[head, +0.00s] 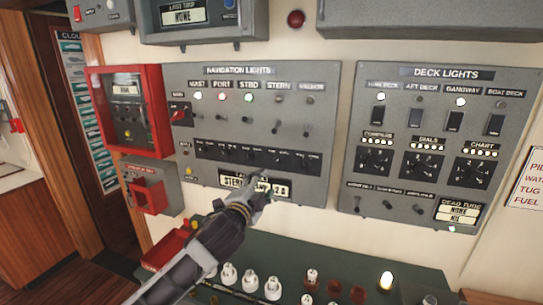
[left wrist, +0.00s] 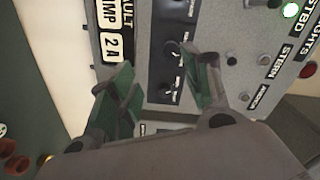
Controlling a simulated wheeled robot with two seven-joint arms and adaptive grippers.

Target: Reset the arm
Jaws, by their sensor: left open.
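My left arm comes up from the bottom of the head view. Its gripper (head: 262,188) is in front of the lower part of the grey navigation lights panel (head: 215,110), covering part of the fault label plate (head: 293,186). In the left wrist view the gripper (left wrist: 165,82) has its two green-padded fingers apart with nothing between them. The panel and its dark switch strip (left wrist: 171,45) show behind the gap. I cannot tell whether a fingertip touches the panel. My right gripper is not in view.
A deck lights panel (head: 432,150) is on the right. A red box (head: 128,112) and a red-handled switch box (head: 150,188) are on the left. Below is a dark green shelf (head: 325,268) with small lamps and a red tray (head: 168,246). A doorway opens at far left.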

